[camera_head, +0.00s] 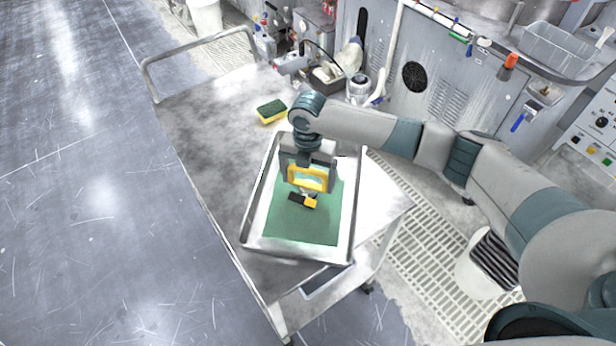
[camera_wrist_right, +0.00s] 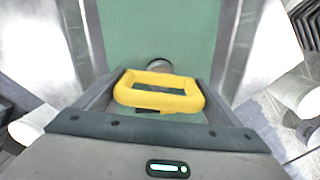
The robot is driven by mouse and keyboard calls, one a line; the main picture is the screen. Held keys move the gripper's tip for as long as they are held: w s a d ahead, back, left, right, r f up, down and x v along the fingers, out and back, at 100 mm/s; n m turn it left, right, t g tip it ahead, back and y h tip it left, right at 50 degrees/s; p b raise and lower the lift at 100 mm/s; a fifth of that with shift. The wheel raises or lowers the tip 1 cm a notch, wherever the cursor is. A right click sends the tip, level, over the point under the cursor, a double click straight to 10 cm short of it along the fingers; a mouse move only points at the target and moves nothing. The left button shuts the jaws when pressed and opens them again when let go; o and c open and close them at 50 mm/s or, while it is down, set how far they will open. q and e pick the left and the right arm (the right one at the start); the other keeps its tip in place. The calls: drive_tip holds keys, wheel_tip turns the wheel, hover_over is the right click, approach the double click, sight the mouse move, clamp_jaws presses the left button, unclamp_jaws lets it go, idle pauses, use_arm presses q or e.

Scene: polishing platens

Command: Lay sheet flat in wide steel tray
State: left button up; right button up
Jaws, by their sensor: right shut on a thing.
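The green sheet (camera_head: 310,230) lies within the walls of the wide steel tray (camera_head: 297,254); I cannot tell whether all of it touches the bottom. My right gripper (camera_head: 308,179) is over the sheet's upper middle, pointing down, shut on the yellow loop handle (camera_head: 308,187) of a small tool. The tool's black and yellow lower part shows just below the handle, over the sheet. The right wrist view shows the handle (camera_wrist_right: 160,104) between my fingers, with the sheet (camera_wrist_right: 125,35) beyond. The tool's contact with the sheet is hidden. My left gripper is not in view.
The tray stands on a steel cart (camera_head: 205,135) with a push rail at its far left end. A yellow and green sponge (camera_head: 271,112) lies behind the tray. Bottles and a lidded jar (camera_head: 358,88) stand at the back. A white bucket (camera_head: 480,268) is at the right.

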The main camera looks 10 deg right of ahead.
drive_tip(key=shift+f, duration=0.1)
idle(0.8)
drive_tip(key=o, duration=1.5)
drive_tip(key=shift+c, duration=0.2)
drive_tip(key=shift+s+f, duration=0.15)
drive_tip(key=shift+r+b, duration=0.35)
drive_tip(key=shift+r, duration=0.2)
wheel_tip(320, 180, up, 17)
drive_tip(key=b, duration=0.4)
drive_tip(key=shift+f, duration=0.2)
